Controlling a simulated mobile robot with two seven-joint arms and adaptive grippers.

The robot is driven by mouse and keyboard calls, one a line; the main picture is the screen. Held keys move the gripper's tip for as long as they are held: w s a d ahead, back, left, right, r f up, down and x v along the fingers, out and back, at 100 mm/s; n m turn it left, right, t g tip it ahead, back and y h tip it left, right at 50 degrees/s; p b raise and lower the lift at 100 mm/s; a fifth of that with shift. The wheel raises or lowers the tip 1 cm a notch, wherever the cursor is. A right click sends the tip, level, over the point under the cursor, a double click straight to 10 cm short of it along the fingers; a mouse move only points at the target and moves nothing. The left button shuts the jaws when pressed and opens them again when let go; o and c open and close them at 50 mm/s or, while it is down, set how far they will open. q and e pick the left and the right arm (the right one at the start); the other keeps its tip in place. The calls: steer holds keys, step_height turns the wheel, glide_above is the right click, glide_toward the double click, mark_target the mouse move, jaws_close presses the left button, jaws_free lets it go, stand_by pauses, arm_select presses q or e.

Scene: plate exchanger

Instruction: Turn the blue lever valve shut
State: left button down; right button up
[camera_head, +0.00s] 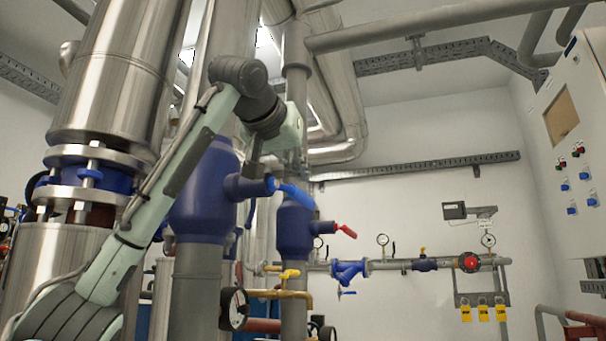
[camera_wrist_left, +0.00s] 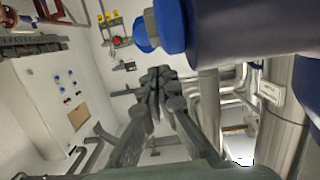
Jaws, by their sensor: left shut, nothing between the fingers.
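The blue lever (camera_head: 297,195) sticks out to the right from the side stub of a large dark blue valve body (camera_head: 203,190) in the head view, sloping slightly down. My left gripper (camera_head: 254,170) is just above that stub, close to the lever's root, pointing down; whether it touches cannot be told. In the left wrist view, the gripper (camera_wrist_left: 155,78) is shut and empty. There the valve body (camera_wrist_left: 255,30) fills the upper right, and a bright blue piece of the lever (camera_wrist_left: 142,36) lies above and left of the fingertips. My right gripper is not in view.
A second blue valve (camera_head: 294,228) with a red lever (camera_head: 346,231) stands to the right. A brass pipe with a yellow handle (camera_head: 290,274) and a gauge (camera_head: 234,308) sit below. A control cabinet (camera_head: 570,120) stands at far right. Large steel pipes crowd the left.

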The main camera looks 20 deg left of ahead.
arm_select(q)
steer(key=shift+s+a+r, duration=0.1)
steer(key=shift+s+r, duration=0.1)
steer(key=shift+r, duration=0.75)
steer(key=s+r+b, duration=0.2)
steer(key=s, duration=0.7)
steer(key=shift+s+r, duration=0.2)
steer(key=shift+s, duration=0.05)
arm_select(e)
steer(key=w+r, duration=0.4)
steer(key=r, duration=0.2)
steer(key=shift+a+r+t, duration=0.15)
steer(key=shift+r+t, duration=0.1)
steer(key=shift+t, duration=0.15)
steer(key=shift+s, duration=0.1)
